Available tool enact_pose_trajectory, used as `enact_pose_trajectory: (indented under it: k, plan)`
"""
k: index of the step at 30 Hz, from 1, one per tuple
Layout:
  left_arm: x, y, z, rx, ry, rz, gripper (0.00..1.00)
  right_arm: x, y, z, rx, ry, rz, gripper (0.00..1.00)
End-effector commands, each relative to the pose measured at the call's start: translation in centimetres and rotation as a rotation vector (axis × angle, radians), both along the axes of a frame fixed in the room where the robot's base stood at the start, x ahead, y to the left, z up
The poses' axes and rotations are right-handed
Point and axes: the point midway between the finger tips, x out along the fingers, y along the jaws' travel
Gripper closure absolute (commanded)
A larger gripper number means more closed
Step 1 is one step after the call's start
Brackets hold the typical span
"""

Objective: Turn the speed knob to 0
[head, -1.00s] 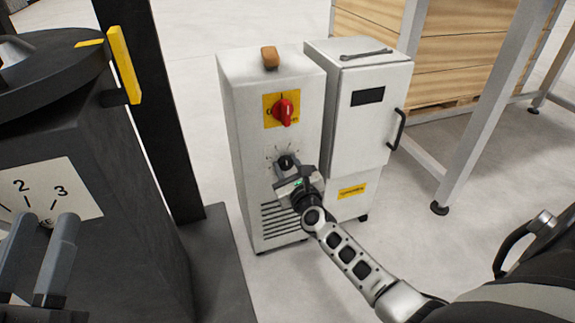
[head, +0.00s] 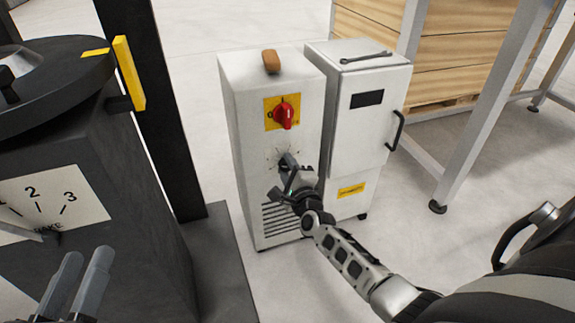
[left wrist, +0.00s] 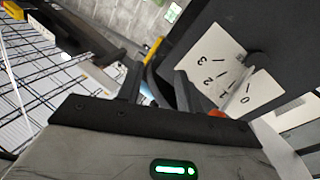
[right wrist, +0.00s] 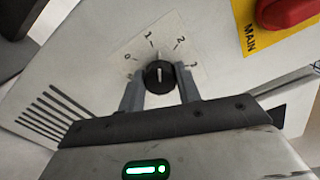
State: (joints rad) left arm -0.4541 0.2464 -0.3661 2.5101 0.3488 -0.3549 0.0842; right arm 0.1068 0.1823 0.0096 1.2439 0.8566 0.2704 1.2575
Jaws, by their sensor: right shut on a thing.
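The speed knob (right wrist: 159,76) is small, round and black, with a white pointer line. It sits on a white dial plate (right wrist: 199,62) marked 0, 1, 2 and 3, on the front of a white cabinet (head: 236,130). In the right wrist view the pointer aims between 1 and 2. My right gripper (right wrist: 159,84) has one finger on each side of the knob and is shut on it. In the head view this gripper (head: 288,168) is tilted and partly hides the knob. My left gripper (head: 88,257) is at the lower left, fingers apart and empty.
A red main switch (head: 284,115) on a yellow plate is above the knob. A dark machine (head: 120,240) with a numbered plate (head: 70,190) and yellow handle (head: 128,72) stands at the left. A second cabinet (head: 362,130) stands at the right, with a wrench (head: 366,56) on top.

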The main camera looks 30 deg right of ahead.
Motion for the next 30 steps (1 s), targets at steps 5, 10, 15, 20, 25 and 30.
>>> enact_pose_trajectory:
  k: [5,10,15,20,25,30]
  plan:
    - [-0.6,-0.2,-0.8,-0.030,0.096,-0.012,0.64,-0.1,0.1,0.0,-0.162,0.041,0.000,0.89]
    - [-1.2,-0.3,-1.8,-0.052,0.189,-0.023,0.64,-0.1,0.1,0.0,-0.319,0.079,0.001,0.89]
    - [-1.7,-0.3,-2.4,-0.043,0.235,-0.017,0.64,0.0,0.1,0.0,-0.476,0.116,0.001,0.89]
    - [-1.5,-0.2,-2.5,-0.011,0.233,-0.009,0.64,-0.1,0.1,0.0,-0.624,0.153,0.001,0.89]
    - [-1.4,-0.1,-2.9,0.025,0.237,-0.002,0.64,-0.1,0.0,-0.1,-0.774,0.188,0.001,0.89]
    - [-1.4,0.0,-2.8,0.048,0.232,0.002,0.64,-0.1,0.1,-0.1,-0.903,0.219,0.002,0.89]
